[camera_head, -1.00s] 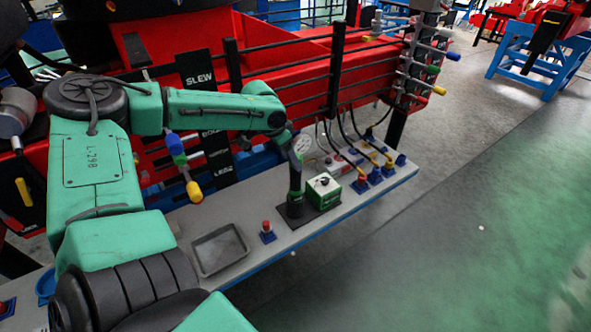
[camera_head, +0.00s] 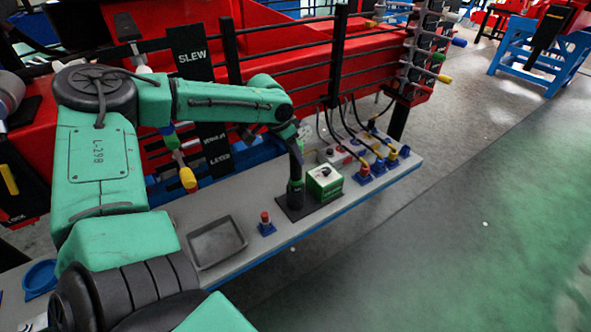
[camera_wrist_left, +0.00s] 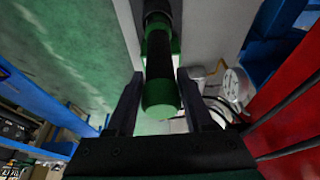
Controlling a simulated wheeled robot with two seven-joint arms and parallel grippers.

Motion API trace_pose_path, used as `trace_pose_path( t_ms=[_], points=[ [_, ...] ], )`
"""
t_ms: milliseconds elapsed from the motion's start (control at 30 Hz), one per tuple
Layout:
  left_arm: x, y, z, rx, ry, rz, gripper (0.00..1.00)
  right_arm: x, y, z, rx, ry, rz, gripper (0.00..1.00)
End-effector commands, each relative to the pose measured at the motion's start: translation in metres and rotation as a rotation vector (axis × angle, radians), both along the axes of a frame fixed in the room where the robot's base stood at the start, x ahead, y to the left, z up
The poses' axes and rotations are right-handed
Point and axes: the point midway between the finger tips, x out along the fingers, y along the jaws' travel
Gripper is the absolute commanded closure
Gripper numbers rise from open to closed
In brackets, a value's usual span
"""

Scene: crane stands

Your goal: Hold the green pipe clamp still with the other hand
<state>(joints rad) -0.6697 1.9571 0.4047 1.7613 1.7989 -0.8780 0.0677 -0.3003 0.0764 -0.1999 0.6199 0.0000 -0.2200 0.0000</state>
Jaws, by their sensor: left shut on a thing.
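A dark green and black cylinder (camera_wrist_left: 160,92), which I take to be the green pipe clamp, is between the fingers of my left gripper (camera_wrist_left: 163,105) in the left wrist view. In the head view the cylinder (camera_head: 296,194) stands upright on a dark plate on the grey bench. My left gripper (camera_head: 297,165) reaches down onto it from above and is shut on it. The fingers' exact contact is hard to make out in the head view. My right gripper is not in view.
A green box (camera_head: 325,182) with a pale top stands close to the right of the cylinder. A red button on a blue base (camera_head: 266,224) and a grey tray (camera_head: 217,242) lie to the left. Blue-based plugs with cables (camera_head: 378,168) stand at the bench's right end.

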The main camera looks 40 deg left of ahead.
Motion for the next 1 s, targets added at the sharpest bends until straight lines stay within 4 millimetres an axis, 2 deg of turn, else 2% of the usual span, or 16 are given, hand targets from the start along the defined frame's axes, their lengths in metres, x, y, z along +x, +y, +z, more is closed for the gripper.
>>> trace_pose_path(
  t_ms=[1000],
  points=[
    [0.001, 0.0, 0.057, 0.0, -0.005, -0.001, 1.0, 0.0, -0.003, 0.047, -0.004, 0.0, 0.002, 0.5]
  ],
)
